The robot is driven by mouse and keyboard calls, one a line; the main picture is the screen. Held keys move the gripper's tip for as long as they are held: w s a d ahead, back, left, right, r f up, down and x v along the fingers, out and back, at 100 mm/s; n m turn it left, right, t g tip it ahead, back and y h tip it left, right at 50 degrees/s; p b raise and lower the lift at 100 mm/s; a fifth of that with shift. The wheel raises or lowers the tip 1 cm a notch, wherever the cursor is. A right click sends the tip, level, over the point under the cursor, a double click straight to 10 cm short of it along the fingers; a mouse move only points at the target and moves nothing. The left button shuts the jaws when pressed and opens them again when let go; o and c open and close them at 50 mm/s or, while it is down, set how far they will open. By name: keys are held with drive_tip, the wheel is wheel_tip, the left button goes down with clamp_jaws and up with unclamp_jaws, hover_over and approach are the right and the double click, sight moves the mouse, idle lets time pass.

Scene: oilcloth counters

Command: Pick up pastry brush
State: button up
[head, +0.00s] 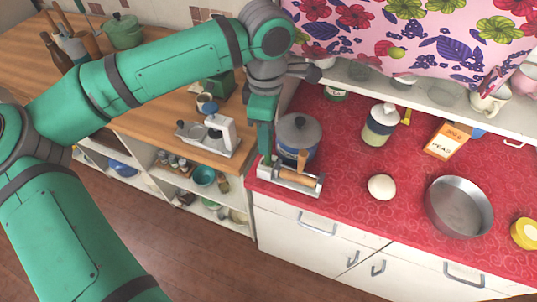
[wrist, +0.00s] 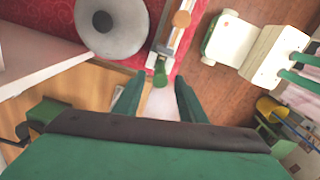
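I cannot pick out the pastry brush for certain. A wooden-handled thing (head: 302,160) stands out above a narrow metal holder (head: 290,180) at the counter's left front corner. It may be the brush; its lower end is hidden. In the wrist view a brown rounded end (wrist: 181,19) and a green end (wrist: 160,76) show along that holder. My gripper (head: 265,155) points down just left of the holder, beside the grey pot (head: 298,133). In the wrist view its two fingers (wrist: 157,100) are apart, with nothing held between them.
The pot stands close behind the holder. A wooden counter (head: 170,125) is at left.

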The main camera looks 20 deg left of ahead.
drive_tip(key=shift+d+f, duration=0.2)
drive_tip(key=shift+f, duration=2.55)
clamp_jaws()
